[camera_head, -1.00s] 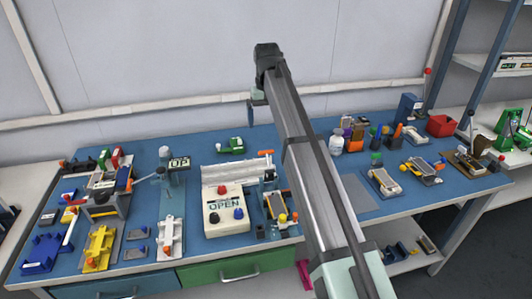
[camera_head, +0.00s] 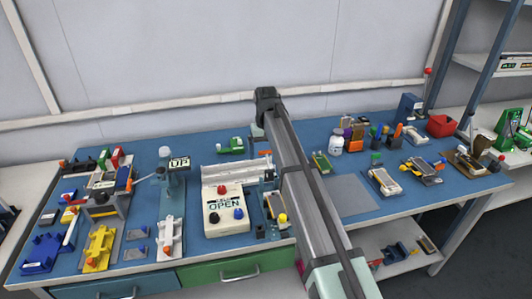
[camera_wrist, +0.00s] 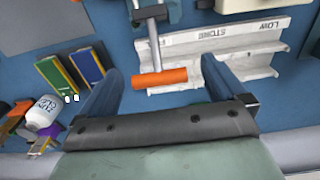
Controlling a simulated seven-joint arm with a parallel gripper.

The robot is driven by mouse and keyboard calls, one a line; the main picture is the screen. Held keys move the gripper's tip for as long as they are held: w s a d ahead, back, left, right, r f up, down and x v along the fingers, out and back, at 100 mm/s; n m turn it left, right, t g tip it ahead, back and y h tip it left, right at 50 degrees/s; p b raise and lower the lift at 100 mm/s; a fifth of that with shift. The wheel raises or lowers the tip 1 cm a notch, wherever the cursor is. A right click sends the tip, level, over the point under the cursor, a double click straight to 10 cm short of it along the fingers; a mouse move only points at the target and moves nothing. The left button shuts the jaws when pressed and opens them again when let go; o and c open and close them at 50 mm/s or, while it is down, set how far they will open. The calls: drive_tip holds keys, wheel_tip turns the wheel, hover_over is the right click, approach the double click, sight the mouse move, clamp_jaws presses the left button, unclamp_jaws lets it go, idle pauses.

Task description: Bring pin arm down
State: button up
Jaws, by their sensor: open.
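The pin arm appears to be the grey stem with an orange crossbar handle (camera_wrist: 160,77) in the wrist view. In the head view a bit of the orange handle (camera_head: 265,153) shows just left of my arm, above the grey fixture (camera_head: 270,183). My gripper (camera_wrist: 160,66) is open. Its two blue fingers stand on either side of the handle with clear gaps, and neither seems to touch it. Height between fingers and handle is hard to judge. In the head view my arm hides most of the gripper.
A white rail (camera_wrist: 240,45) lies beside the right finger in the wrist view. Green and blue flat cells (camera_wrist: 70,70) and a white bottle (camera_wrist: 42,112) are on the left. In the head view a white button box reading OPEN (camera_head: 226,212) stands left of the fixture.

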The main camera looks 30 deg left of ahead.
drive_tip(key=shift+f, duration=0.35)
